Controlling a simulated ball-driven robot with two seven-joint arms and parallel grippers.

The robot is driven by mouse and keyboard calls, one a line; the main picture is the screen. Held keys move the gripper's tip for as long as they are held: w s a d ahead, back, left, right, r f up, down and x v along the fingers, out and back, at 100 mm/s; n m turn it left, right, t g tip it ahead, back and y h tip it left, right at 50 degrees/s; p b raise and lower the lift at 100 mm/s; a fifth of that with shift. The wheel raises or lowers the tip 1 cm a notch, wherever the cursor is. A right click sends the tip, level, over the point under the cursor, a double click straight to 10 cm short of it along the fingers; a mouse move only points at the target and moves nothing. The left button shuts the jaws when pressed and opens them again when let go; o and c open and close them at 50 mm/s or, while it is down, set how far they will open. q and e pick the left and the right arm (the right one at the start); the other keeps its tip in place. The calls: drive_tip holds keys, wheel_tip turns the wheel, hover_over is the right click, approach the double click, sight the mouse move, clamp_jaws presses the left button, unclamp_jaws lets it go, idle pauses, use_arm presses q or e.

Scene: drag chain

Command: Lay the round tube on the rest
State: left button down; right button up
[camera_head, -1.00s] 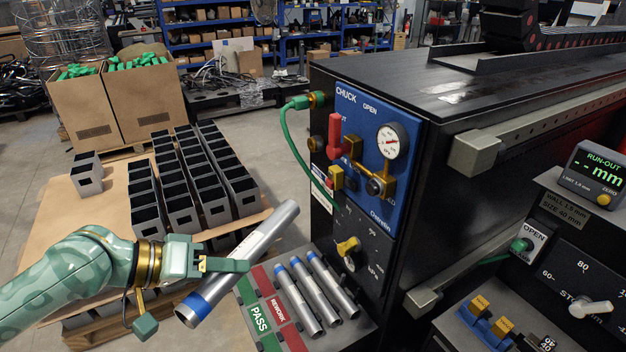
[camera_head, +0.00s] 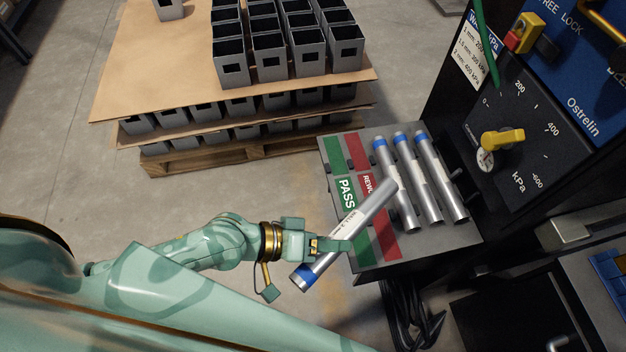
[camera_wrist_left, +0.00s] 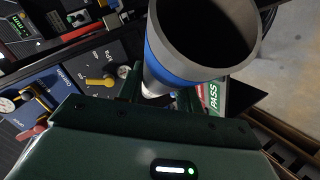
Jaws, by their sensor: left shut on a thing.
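My left gripper (camera_head: 328,246) is shut on a round metal tube (camera_head: 350,231) with a blue band at its near end. The tube is tilted, its far end reaching up and right over the rest (camera_head: 392,262), a grey shelf with green PASS and red REWORK strips. In the left wrist view the tube (camera_wrist_left: 190,78) shows its open end and blue band close to the camera. I cannot tell whether its far end touches the shelf. Three similar tubes (camera_head: 420,180) lie side by side on the right part of the shelf. My right gripper is not in view.
The dark machine's panel with a yellow knob (camera_head: 502,138) rises right of the shelf. A pallet with cardboard sheets (camera_head: 160,60) and rows of square grey tubes (camera_head: 285,50) stands behind. Black cables (camera_head: 408,310) hang below the shelf. Floor is clear between pallet and shelf.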

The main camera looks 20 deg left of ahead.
use_arm(q)
drive_tip(key=w+a+f+b, duration=0.3)
drive_tip(key=w+f+b, duration=0.3)
drive_tip(key=w, duration=0.1)
drive_tip(key=w+a+f+b, duration=0.4)
drive_tip(key=w+f+b, duration=0.2)
drive_tip(key=f+b, duration=0.1)
drive_tip(key=shift+w+f, duration=0.2)
drive_tip(key=shift+w, duration=0.15)
drive_tip(key=c, duration=0.9)
unclamp_jaws()
drive_tip(key=shift+a, duration=0.1)
drive_tip(key=shift+c, duration=0.2)
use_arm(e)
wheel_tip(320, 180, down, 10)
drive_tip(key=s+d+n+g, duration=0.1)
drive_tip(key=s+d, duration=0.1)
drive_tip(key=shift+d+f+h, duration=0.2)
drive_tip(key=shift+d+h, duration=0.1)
